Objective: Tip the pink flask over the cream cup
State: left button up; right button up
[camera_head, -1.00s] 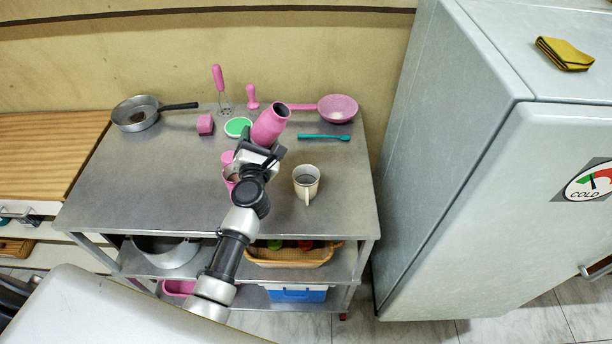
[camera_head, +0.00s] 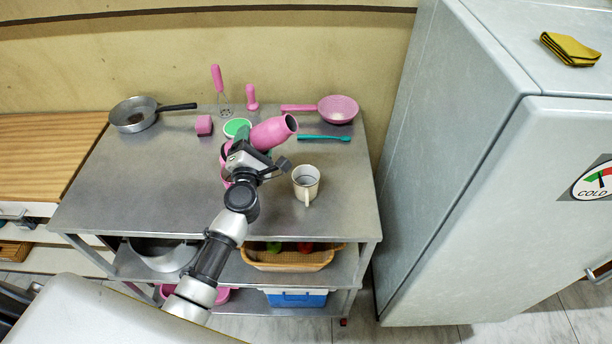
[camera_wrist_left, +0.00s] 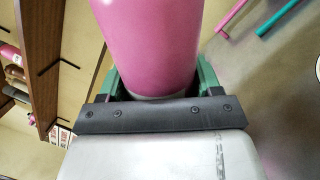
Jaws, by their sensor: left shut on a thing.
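The pink flask (camera_head: 272,132) is held above the table in the head view, tilted so that its mouth points right and a little up. My left gripper (camera_head: 247,152) is shut on it. In the left wrist view the flask (camera_wrist_left: 150,40) stands between the green fingers of the gripper (camera_wrist_left: 155,85). The cream cup (camera_head: 306,180) stands upright on the metal table, to the right of and nearer than the flask's mouth. The flask's mouth is not over the cup. My right gripper is not in view.
The metal table (camera_head: 130,190) also bears a pan (camera_head: 133,116), a pink block (camera_head: 204,125), a green-topped dish (camera_head: 236,126), a whisk (camera_head: 218,84), a pink strainer (camera_head: 338,108) and a teal utensil (camera_head: 324,138). A fridge (camera_head: 470,200) stands right of it.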

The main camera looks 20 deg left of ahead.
pick_arm(q)
jog(key=shift+a+f, duration=0.15)
jog(key=shift+f, duration=0.1)
jog(key=shift+r+m, duration=0.15)
jog(key=shift+m, duration=0.25)
jog(key=shift+a, duration=0.1)
jog(key=shift+r+m, duration=0.1)
jog(key=shift+m, duration=0.3)
jog(key=shift+a+r+m+h, duration=0.2)
jog(key=shift+m+h, duration=0.1)
jog(key=shift+m, duration=0.1)
dwell(0.5)
jog(key=shift+a+f+m+t+b, duration=0.15)
jog(key=shift+f+m+t+b, duration=0.15)
jog(key=shift+f+m+b, duration=0.65)
dwell(0.9)
jog(key=shift+d+r+m+h+p, duration=0.15)
jog(key=shift+d+m+h+p, duration=0.1)
jog(key=shift+m, duration=0.35)
jog(key=shift+d+r+m+h+p, duration=0.15)
jog(key=shift+m+h+p, duration=0.1)
jog(key=shift+m, duration=0.3)
dwell(0.7)
jog(key=shift+m, duration=0.6)
dwell(1.7)
